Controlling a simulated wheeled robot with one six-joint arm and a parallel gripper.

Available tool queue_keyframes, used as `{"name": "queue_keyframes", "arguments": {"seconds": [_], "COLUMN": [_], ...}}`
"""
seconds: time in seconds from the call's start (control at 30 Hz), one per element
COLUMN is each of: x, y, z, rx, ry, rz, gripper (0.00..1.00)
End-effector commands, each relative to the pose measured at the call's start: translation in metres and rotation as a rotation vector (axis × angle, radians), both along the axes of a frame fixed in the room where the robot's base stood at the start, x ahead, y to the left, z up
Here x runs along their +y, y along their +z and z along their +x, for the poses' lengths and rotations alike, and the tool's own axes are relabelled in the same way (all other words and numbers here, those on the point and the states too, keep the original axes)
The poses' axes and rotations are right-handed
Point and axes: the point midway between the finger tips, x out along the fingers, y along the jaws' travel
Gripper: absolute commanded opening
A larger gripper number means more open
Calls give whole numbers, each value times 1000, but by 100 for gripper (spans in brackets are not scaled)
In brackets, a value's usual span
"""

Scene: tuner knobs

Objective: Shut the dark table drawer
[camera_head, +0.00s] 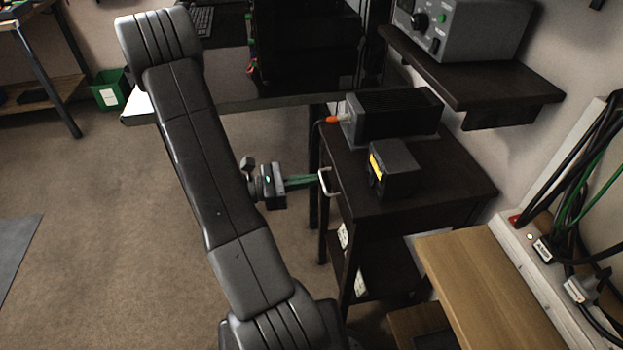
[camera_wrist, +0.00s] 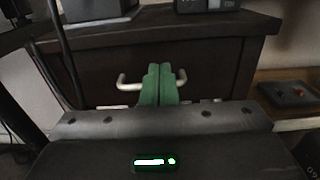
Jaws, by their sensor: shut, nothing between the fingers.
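The dark table (camera_head: 450,185) stands right of the middle in the head view. Its drawer front (camera_wrist: 210,65) faces my gripper and fills the middle of the wrist view; it looks about flush with the table, but I cannot tell if a small gap is left. A pale metal handle (camera_head: 328,183) is on the drawer; it also shows in the wrist view (camera_wrist: 130,84). My gripper (camera_head: 314,179) has green fingers, shut and empty. Its fingertips (camera_wrist: 160,72) are at the handle, hiding its middle; whether they touch it is unclear.
A black box (camera_head: 400,112) with an orange plug and a smaller dark box (camera_head: 394,168) with a yellow label stand on the table. A wall shelf (camera_head: 480,75) holds a grey device (camera_head: 465,30). A wooden bench (camera_head: 490,285) is at right.

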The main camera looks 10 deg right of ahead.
Motion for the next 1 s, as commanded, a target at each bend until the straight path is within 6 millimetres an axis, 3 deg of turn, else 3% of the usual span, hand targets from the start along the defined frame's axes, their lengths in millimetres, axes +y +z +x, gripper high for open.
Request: {"name": "queue_keyframes", "arguments": {"seconds": [0.5,0.7,1.0], "x": [82,95,96], "y": [0,-1,-1], "z": [2,2,2], "rx": [0,2,2], "ry": [7,5,3], "rz": [0,1,1], "gripper": [0,0,0]}}
